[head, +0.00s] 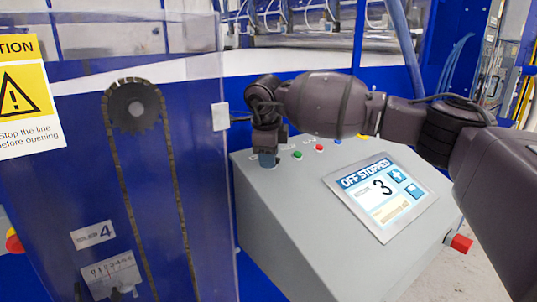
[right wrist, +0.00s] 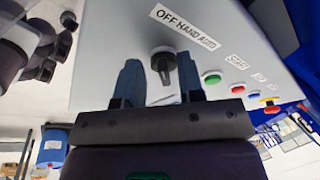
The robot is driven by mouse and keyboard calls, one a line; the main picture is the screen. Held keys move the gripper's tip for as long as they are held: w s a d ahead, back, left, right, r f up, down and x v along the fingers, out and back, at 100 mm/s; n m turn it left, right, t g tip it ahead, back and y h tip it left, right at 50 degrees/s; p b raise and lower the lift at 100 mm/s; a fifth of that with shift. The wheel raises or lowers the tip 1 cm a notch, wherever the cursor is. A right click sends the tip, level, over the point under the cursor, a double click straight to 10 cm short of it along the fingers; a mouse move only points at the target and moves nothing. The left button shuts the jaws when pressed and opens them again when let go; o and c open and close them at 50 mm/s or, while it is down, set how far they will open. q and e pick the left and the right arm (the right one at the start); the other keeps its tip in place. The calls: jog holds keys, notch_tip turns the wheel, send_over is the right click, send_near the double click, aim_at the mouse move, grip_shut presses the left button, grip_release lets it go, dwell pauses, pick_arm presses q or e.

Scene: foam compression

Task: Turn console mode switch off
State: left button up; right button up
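The mode switch (right wrist: 163,66) is a black knob on the grey console, beside a white label reading OFF HAND AUTO (right wrist: 184,27) in the right wrist view. My right gripper (right wrist: 158,72) is open, with one blue finger on each side of the knob and a visible gap to both. In the head view the right gripper (head: 267,157) is over the console's back left corner and hides the switch. The console screen (head: 380,194) reads OFF STOPPED and shows a 3. Which way the knob points is hard to tell. My left gripper is out of view.
On the console (head: 300,225) sit a green button (head: 297,155) and a red button (head: 320,148), close to the right gripper. A red knob (head: 460,243) sticks out at its right side. A clear guard panel (head: 150,190) with a chain drive stands left.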

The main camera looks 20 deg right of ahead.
jog(key=shift+w+d+f, duration=0.1)
jog(key=shift+w+f, duration=0.05)
jog(key=v, duration=1)
jog(key=shift+r, duration=0.35)
